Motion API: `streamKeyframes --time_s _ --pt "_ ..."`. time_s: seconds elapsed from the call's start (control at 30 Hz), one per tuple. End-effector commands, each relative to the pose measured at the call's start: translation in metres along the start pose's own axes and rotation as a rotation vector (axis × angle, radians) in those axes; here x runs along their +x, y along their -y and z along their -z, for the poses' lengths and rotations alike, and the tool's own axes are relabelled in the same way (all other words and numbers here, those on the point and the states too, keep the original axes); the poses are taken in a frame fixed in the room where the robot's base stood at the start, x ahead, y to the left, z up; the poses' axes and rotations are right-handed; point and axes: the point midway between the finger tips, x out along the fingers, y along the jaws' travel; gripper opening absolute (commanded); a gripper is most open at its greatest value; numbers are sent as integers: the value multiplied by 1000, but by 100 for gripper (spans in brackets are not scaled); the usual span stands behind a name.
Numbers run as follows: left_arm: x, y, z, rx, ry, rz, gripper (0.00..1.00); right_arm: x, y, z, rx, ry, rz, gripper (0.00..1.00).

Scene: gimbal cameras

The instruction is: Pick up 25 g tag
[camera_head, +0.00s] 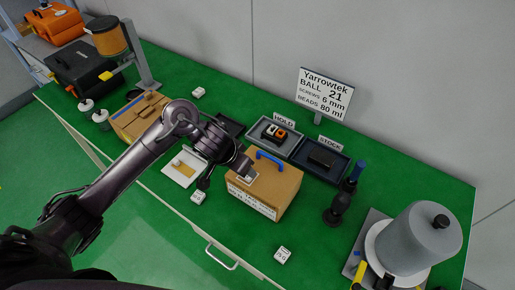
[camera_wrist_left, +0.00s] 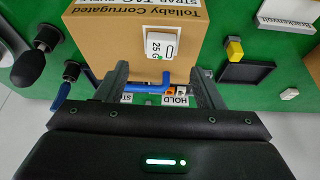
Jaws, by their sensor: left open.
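The 25 g tag (camera_wrist_left: 160,45) is a small white block marked "25 G". It rests on the brown cardboard box (camera_wrist_left: 110,40). In the head view a small white patch, probably this tag (camera_head: 248,178), shows beside my gripper on the box (camera_head: 278,190). My left gripper (camera_head: 238,168) hangs over the left part of the box, fingers spread. In the left wrist view the two fingers (camera_wrist_left: 160,75) stand apart with nothing held between them, and the tag lies just beyond their tips. My right gripper is in neither view.
Other white tags (camera_head: 283,254) lie on the green table. A dark bottle-like object (camera_head: 340,205) stands right of the box.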

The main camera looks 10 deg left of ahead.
Motion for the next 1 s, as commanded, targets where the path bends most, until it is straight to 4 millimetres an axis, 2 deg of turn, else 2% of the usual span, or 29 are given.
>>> streamKeyframes --time_s 0.07,0.13,0.4,0.5,0.63,0.8,0.97,1.0 --pt "-4 6 -1 -3 15 12 62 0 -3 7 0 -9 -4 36" --pt "2 7 -3 -9 21 13 62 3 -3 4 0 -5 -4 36" --pt "32 5 -2 -11 21 12 62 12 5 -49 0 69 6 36" --pt "47 3 0 -12 21 11 62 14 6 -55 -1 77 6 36" --pt "66 3 1 -11 21 12 62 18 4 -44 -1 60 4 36" --pt "73 4 1 -9 18 13 62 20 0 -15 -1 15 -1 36" --pt "73 4 2 -8 18 13 62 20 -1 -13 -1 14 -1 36" --pt "73 4 2 -8 18 13 58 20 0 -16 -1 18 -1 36"
